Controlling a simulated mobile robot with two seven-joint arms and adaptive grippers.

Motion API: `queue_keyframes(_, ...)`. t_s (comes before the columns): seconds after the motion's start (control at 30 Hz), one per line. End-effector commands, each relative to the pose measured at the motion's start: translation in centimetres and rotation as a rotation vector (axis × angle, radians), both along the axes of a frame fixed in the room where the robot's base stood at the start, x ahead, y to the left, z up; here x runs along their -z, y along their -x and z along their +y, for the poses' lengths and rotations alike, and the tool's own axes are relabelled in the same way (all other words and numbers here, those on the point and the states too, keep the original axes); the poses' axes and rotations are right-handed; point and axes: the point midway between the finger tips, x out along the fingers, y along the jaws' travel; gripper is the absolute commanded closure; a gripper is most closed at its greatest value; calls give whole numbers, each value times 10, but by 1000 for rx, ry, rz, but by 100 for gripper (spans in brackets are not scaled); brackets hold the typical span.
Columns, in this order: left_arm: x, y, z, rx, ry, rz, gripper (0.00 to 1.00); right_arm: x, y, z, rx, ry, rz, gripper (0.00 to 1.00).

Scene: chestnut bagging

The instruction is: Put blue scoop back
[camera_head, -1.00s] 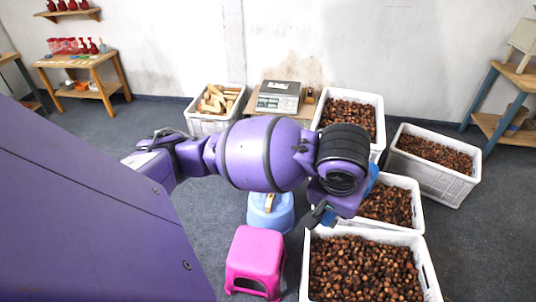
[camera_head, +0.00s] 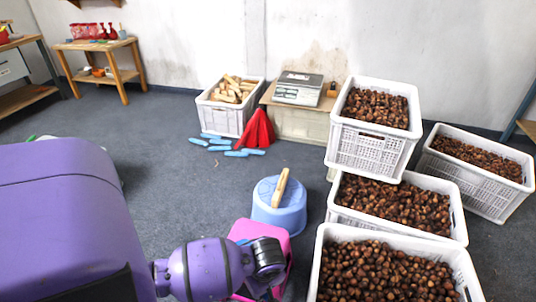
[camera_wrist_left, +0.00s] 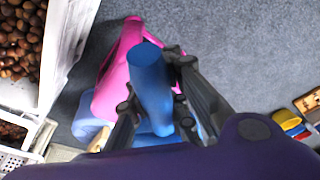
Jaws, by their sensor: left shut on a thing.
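In the left wrist view the blue scoop (camera_wrist_left: 150,82) is between the fingers of my left gripper (camera_wrist_left: 150,75), which is shut on its rounded blue part. My right gripper is in neither view.
White crates of chestnuts (camera_head: 335,255) stand on the right. A blue stool (camera_head: 285,215) with a wooden-handled brush stands behind the pink one. Blue-handled tools (camera_head: 228,145) and a red object (camera_head: 258,130) lie near the scale (camera_head: 299,90). Floor at centre-left is clear.

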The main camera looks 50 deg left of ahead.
Motion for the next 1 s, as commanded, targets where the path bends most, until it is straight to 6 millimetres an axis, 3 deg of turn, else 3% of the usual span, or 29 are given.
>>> queue_keyframes(0.17,18,-12,9,-21,2,-3,100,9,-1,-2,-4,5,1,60)
queue_keyframes(0.47,53,-83,26,-19,2,0,100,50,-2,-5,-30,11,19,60)
queue_keyframes(0.6,80,-104,32,-19,2,3,100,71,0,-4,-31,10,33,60)
queue_keyframes(1.0,108,-131,38,-18,3,0,100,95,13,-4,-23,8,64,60)
